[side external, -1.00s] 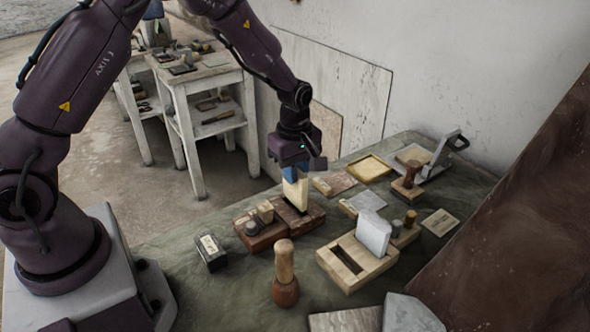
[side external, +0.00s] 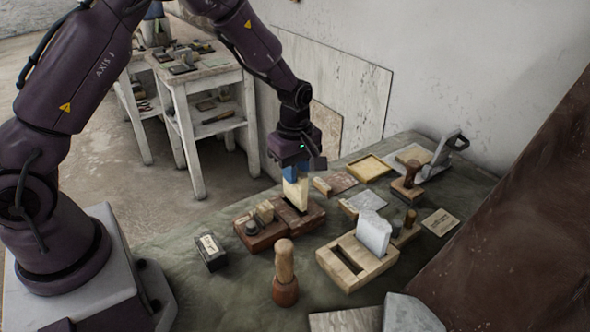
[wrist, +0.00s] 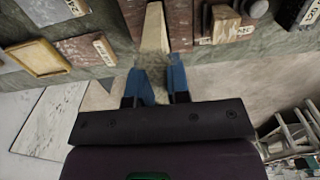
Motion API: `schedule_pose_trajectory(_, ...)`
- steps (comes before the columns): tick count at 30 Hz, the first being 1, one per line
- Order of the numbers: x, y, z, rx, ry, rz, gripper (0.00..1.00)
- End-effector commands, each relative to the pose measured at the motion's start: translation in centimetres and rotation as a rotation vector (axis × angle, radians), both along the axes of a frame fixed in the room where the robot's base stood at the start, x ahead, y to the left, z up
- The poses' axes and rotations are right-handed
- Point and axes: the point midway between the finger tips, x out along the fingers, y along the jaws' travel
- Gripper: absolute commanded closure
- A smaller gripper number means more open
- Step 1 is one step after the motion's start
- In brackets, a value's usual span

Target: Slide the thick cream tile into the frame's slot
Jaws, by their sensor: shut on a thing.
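The thick cream tile (side external: 296,192) is held upright in my gripper (side external: 296,173), between the blue fingertips. Its lower edge is at the slot side of a red-brown wooden block (side external: 312,216); I cannot tell how far it sits in the slot. In the wrist view the tile (wrist: 154,32) runs away from the fingers (wrist: 161,85) over the red-brown block (wrist: 180,22). A pale wooden frame (side external: 336,271) with a dark open slot lies to the front right, with a grey-white slab (side external: 373,234) standing at its back part.
Small wooden and grey pieces (side external: 252,226) sit on the left of the red-brown block. A wooden-handled tool (side external: 285,270) stands in front, and a black labelled box (side external: 210,252) lies to the left. A stamp (side external: 408,184), a cream tray (side external: 369,169) and flat tiles crowd the right.

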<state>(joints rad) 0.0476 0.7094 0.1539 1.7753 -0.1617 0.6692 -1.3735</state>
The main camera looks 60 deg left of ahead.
Motion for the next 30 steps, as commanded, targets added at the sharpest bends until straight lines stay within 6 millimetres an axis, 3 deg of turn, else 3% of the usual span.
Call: schedule_pose_trajectory(30,0.0,0.0,-2.1,0.0,-0.001,0.0,1.0)
